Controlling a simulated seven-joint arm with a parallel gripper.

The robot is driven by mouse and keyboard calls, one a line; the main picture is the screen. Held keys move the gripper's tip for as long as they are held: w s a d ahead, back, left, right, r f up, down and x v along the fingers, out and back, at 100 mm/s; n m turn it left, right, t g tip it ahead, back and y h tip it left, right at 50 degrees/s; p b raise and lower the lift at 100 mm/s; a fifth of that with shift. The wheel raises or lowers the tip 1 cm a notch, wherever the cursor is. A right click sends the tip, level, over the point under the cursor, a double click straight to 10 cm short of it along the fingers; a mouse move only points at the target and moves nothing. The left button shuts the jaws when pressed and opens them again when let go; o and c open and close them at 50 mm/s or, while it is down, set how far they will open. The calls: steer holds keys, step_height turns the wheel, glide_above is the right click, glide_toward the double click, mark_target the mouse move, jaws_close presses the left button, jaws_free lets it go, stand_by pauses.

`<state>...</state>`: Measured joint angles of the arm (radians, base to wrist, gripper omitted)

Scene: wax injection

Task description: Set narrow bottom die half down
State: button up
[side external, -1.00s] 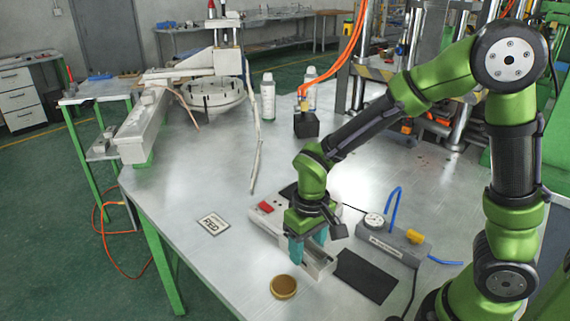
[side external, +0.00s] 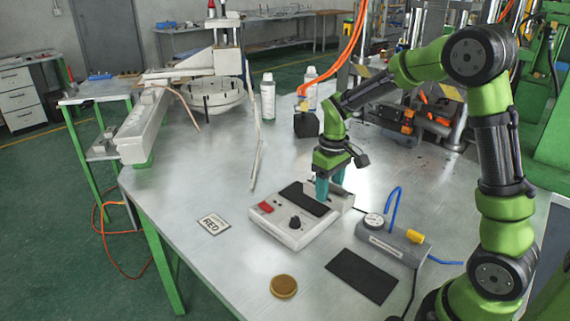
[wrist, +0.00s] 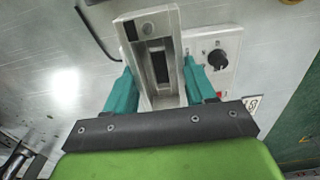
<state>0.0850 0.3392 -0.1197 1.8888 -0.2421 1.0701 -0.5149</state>
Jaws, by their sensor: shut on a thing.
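My gripper (side external: 329,188) points down at the back right edge of the control box (side external: 278,231). Its teal fingers sit on both sides of the narrow bottom die half (wrist: 176,75), a long light-grey metal block with a dark slot along its middle. The fingers are shut on its long sides. In the side view only a pale end of the die half (side external: 343,199) shows past the fingers. I cannot tell whether it touches the surface below.
The control box has a red switch, a black knob and a dark plate (side external: 304,198) on top. A bare black mat (side external: 362,275) lies at the front right.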

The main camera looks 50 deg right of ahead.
steer(key=w, duration=0.2)
steer(key=w+d, duration=0.1)
steer(key=w, duration=0.4)
steer(key=shift+w+d+f, duration=0.15)
steer(key=shift+d+f, duration=0.05)
steer(key=shift+f, duration=0.1)
steer(key=shift+w+d+f, duration=0.1)
steer(key=shift+w+f, duration=0.05)
steer(key=shift+w, duration=0.3)
steer(key=shift+f, duration=1.65)
steer(key=shift+f, duration=0.1)
steer(key=o, duration=1.4)
steer(key=shift+s, duration=0.1)
